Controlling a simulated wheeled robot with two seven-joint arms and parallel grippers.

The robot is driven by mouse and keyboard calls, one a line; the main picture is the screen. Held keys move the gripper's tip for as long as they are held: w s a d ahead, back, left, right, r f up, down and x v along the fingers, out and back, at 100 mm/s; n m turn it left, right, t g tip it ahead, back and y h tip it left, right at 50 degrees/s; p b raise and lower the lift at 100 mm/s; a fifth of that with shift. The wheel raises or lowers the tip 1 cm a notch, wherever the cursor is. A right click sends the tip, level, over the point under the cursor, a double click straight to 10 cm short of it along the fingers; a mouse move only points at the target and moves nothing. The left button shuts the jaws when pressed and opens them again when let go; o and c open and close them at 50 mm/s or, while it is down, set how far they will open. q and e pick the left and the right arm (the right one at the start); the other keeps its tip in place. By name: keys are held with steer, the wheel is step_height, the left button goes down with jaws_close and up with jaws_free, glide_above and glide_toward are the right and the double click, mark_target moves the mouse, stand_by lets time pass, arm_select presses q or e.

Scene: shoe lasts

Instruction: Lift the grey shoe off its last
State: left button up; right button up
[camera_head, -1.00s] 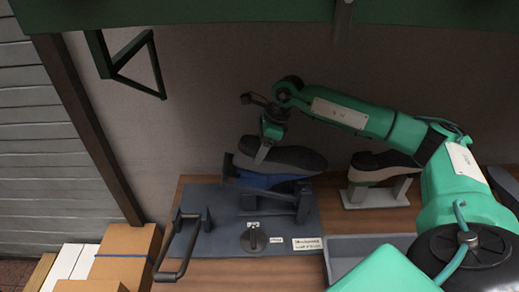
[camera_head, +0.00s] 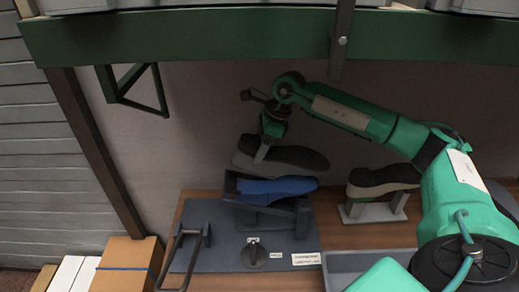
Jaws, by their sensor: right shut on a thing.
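The grey shoe (camera_head: 290,157), dark above with a grey sole and heel, hangs above the blue last (camera_head: 280,187). A small gap shows between them. The last lies in a dark cradle (camera_head: 292,213) on the blue-grey board. My right gripper (camera_head: 262,152) comes down from above and is shut on the shoe at its left end. The shoe is nearly level. My left gripper is not in view.
A similar shoe (camera_head: 388,177) sits on a light stand (camera_head: 375,210) to the right. A grey tray (camera_head: 345,262) is at the front. A dark handle (camera_head: 178,258) and cardboard box (camera_head: 128,254) are on the left. A green beam (camera_head: 200,38) crosses above.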

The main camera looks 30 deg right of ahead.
steer(key=shift+r+p, duration=1.3)
steer(key=shift+r, duration=1.7)
